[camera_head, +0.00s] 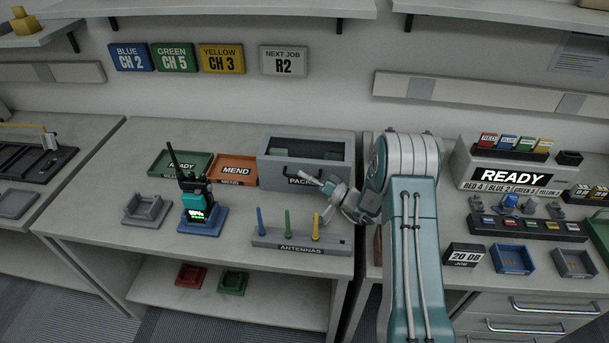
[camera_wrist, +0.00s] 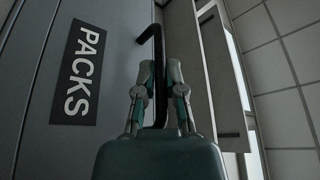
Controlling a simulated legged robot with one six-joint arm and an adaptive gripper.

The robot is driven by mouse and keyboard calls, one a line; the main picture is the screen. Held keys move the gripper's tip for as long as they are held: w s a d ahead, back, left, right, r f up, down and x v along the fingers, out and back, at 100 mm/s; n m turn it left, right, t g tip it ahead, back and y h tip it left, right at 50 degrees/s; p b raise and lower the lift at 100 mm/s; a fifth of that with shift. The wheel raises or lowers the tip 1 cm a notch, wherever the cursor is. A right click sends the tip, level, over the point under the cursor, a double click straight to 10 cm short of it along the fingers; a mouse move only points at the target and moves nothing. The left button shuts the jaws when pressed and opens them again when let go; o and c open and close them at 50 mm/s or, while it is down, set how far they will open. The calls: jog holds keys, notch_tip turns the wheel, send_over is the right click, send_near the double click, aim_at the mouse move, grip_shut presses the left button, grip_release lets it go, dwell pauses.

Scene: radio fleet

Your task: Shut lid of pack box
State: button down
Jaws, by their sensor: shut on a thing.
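The grey pack box (camera_head: 290,168), marked PACKS, stands at the back of the middle bench. A dark opening or panel shows across its upper part; I cannot tell the lid's exact position. My gripper (camera_head: 312,181) is at the front right of the box, close to its label. In the wrist view, my gripper (camera_wrist: 160,75) is shut on a black bent handle (camera_wrist: 149,36), which stands out beside the grey PACKS face (camera_wrist: 110,50).
A green READY tray (camera_head: 165,172) and an orange MEND tray (camera_head: 251,178) lie left of the box. An antenna rack (camera_head: 273,241) with upright antennas stands in front, close to my arm. A radio (camera_head: 197,207) sits in a blue cradle at left.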

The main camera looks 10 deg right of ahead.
jog(key=shift+s+f, duration=0.2)
jog(key=shift+f, duration=0.3)
jog(key=c, duration=1)
grip_release()
jog(key=shift+r, duration=0.2)
